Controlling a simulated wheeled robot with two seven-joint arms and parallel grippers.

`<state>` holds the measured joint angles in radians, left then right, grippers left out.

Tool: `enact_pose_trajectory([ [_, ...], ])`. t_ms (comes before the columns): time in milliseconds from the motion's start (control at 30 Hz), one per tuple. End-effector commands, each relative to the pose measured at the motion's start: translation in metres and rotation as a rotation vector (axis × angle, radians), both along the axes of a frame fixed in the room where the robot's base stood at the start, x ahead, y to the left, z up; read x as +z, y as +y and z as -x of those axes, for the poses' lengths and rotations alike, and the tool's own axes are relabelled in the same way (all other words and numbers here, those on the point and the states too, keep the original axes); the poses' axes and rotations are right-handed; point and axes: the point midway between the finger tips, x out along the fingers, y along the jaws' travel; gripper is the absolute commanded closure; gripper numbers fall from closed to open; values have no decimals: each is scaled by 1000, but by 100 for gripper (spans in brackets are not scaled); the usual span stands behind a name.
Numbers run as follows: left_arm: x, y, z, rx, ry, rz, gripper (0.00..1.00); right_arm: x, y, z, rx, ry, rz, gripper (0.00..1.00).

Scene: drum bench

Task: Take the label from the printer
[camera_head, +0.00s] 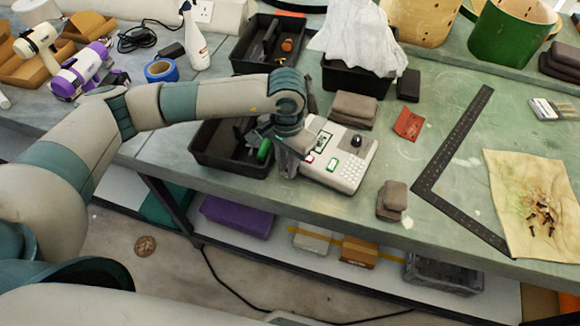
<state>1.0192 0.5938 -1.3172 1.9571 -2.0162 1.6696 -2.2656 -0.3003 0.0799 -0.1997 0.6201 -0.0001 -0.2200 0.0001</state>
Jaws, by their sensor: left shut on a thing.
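The label printer (349,172) is a pale box with keys and a small screen, standing near the front edge of the bench. My left gripper (287,168) reaches in from the left and points down at the printer's left side. Its jaws are shut on the label there, which is mostly hidden by the fingers. I cannot tell whether the label is still joined to the printer. My right gripper is not in view.
A black tray (212,163) lies under my left forearm. A steel square (432,172), a red card (408,124), brown blocks (391,200) and a stained cloth (510,175) lie to the right. A spray bottle (196,45) and blue tape (161,70) stand back left.

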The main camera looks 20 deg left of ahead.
Motion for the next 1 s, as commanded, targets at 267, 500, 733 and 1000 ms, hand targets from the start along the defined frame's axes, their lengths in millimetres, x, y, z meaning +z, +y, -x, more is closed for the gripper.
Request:
enact_pose_trajectory([
  [267, 0, 2, 4, 0, 0, 0, 91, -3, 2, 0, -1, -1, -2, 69],
  [500, 0, 4, 8, 0, 0, -1, 91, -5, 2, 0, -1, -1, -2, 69],
  [733, 0, 5, 11, -1, 0, 0, 91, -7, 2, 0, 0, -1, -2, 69],
  [1000, -1, 7, 15, 0, 0, 0, 91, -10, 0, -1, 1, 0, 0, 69],
])
